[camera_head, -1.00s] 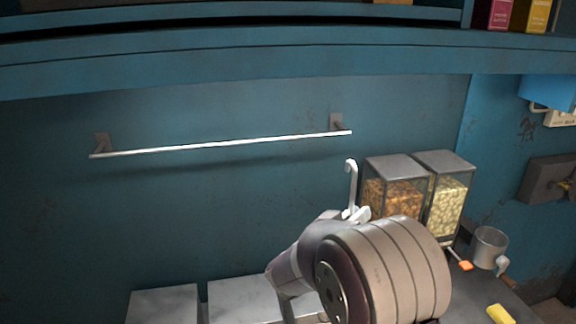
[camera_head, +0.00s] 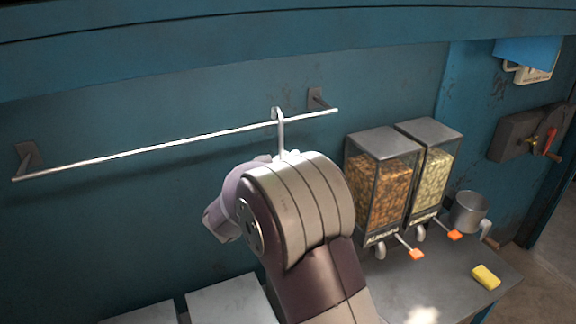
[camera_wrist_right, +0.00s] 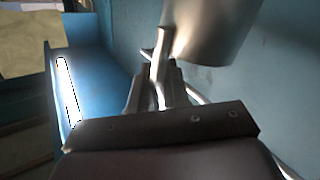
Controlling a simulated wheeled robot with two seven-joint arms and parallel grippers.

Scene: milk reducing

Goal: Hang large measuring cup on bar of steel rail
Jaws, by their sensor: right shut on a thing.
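The steel rail (camera_head: 150,151) is a thin pale bar on two wall brackets. The large measuring cup's hooked handle (camera_head: 281,132) stands upright at the bar, right of its middle. The hook's curved top shows just above the bar; I cannot tell whether it rests on it. My arm hides the cup's bowl in the head view. The right wrist view shows the grey metal cup (camera_wrist_right: 200,30) just beyond my fingers. My right gripper (camera_wrist_right: 157,85) is shut on the handle; in the head view it is mostly hidden behind my wrist. My left gripper is not in view.
Two dispensers (camera_head: 382,185) stand on the counter at right. A grey metal cup (camera_head: 467,212) and a yellow sponge (camera_head: 486,277) are beside them. A blue shelf (camera_head: 230,45) overhangs the rail. The wall along the bar's left part is clear.

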